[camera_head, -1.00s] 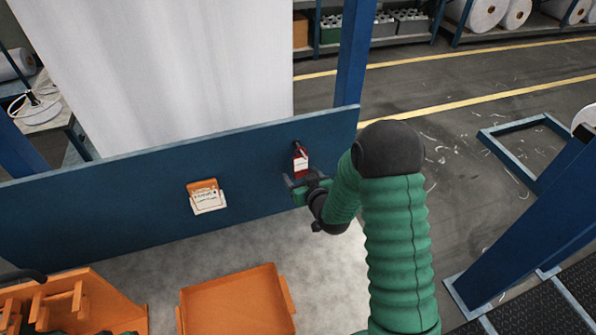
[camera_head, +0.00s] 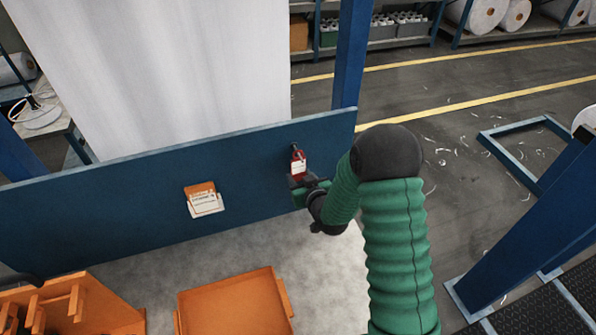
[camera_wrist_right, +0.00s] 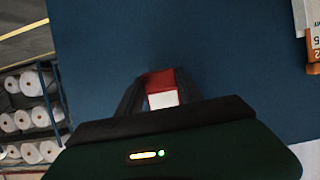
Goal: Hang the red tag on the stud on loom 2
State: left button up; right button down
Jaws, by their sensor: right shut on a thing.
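The red tag (camera_head: 298,167), with a white label and a dark top end, is upright in front of the blue panel (camera_head: 110,216), near the panel's right end. My right gripper (camera_head: 303,182) is shut on its lower part. In the right wrist view the tag (camera_wrist_right: 161,79) shows red and white between the two dark fingers, with the blue panel behind. I cannot make out the stud separately from the dark piece at the tag's top, or tell whether they touch. My left gripper is not in view.
An orange holder with a white card (camera_head: 203,199) is on the panel, left of the tag. An orange tray (camera_head: 237,303) and an orange rack (camera_head: 75,302) are below the panel. A blue post (camera_head: 350,55) rises behind the panel's right end.

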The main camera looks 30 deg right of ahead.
jog(key=shift+s+d, duration=0.1)
jog(key=shift+d, duration=0.05)
jog(key=shift+v, duration=0.8)
jog(key=s, duration=0.3)
jog(key=s+a, duration=0.1)
jog(key=shift+s+a+r, duration=0.15)
jog(key=shift+s+r, duration=0.05)
jog(key=shift+r, duration=0.1)
jog(key=shift+w+f, duration=0.1)
